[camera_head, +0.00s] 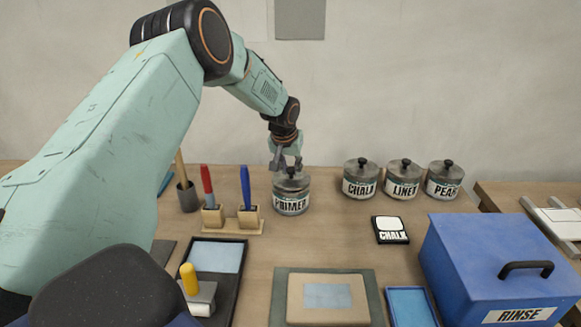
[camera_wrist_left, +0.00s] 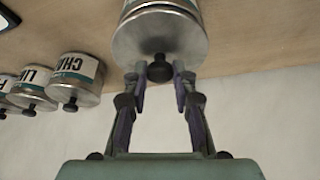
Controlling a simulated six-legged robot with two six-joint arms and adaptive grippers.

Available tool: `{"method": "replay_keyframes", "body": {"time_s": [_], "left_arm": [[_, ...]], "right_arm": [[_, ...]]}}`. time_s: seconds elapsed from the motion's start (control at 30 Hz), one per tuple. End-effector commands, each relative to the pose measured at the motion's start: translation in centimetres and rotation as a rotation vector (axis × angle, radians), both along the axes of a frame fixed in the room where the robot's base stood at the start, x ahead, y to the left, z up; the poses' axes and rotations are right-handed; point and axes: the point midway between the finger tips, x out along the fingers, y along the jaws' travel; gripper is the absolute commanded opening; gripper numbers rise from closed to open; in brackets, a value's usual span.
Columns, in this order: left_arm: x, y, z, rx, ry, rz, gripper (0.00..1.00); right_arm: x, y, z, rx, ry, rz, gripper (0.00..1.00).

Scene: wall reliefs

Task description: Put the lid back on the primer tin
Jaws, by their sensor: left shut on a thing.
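The primer tin (camera_head: 291,205) stands upright on the table, its PRIMER label facing me. Its grey metal lid (camera_head: 291,181) is at the tin's mouth, and I cannot tell whether it is fully seated. In the left wrist view the lid (camera_wrist_left: 158,40) has a black knob (camera_wrist_left: 159,70) between the fingers. My left gripper (camera_head: 286,166) is above the tin, pointing down, shut on the lid by this knob. The gripper also shows in the left wrist view (camera_wrist_left: 157,80). My right gripper is not in view.
Lidded tins marked CHALK (camera_head: 361,181), LINER (camera_head: 403,182) and PEAK (camera_head: 444,182) stand to the right. A wooden holder (camera_head: 232,226) with red and blue tools is close on the left. A blue RINSE box (camera_head: 470,255) is front right. Bare table lies just before the primer tin.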

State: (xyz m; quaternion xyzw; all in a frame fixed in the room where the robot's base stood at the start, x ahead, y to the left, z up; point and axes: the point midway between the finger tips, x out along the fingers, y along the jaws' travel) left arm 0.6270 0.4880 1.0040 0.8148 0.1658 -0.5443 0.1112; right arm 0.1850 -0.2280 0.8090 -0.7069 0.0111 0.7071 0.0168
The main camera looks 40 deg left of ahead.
Motion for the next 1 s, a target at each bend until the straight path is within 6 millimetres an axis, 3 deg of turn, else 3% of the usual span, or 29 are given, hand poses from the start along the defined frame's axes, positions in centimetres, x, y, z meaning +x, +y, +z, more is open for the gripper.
{"method": "replay_keyframes", "body": {"time_s": [1.0], "left_arm": [[-0.02,-0.03,0.01,0.000,0.000,0.000,0.00]], "right_arm": [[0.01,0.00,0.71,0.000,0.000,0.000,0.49]]}}
